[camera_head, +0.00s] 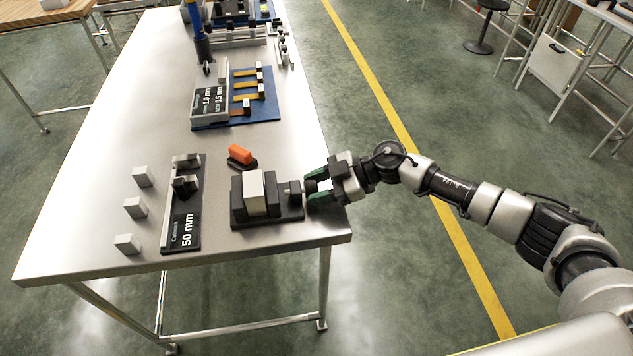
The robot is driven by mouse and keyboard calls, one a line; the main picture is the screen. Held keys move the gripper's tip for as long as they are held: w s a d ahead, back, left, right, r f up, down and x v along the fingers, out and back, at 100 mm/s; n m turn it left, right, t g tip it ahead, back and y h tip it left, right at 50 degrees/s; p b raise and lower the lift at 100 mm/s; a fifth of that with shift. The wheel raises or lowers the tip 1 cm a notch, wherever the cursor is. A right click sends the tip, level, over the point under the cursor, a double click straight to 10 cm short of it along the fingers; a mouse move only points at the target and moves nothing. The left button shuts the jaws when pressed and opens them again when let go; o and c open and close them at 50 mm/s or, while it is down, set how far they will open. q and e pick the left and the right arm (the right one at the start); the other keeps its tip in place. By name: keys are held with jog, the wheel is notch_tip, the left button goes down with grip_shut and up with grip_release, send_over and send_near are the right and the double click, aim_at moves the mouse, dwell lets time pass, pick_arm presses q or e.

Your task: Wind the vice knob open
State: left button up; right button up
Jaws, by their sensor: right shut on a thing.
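The vice (282,215) is a dark grey block near the right front corner of the steel table. A pale block (254,196) stands upright between its jaws. The vice knob (296,188) is on the vice's right side, partly hidden by the fingers. My right gripper (312,190) comes in from the right, level with the table top, with its green fingertips shut on the knob. My left gripper is not in view.
An orange-topped item (240,154) lies just behind the vice. A dark "50 mm" caliper plate (182,232) and several pale blocks (135,208) are to the left. A blue gauge board (262,108) is farther back. The table's right edge (322,150) is close to the gripper.

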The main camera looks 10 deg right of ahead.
jog(key=shift+n, duration=0.4)
jog(key=o, duration=0.9)
jog(key=shift+d, duration=0.1)
jog(key=v, duration=1)
jog(key=shift+s+d+r, duration=0.15)
jog(key=shift+s+d, duration=0.05)
jog(key=shift+d, duration=0.05)
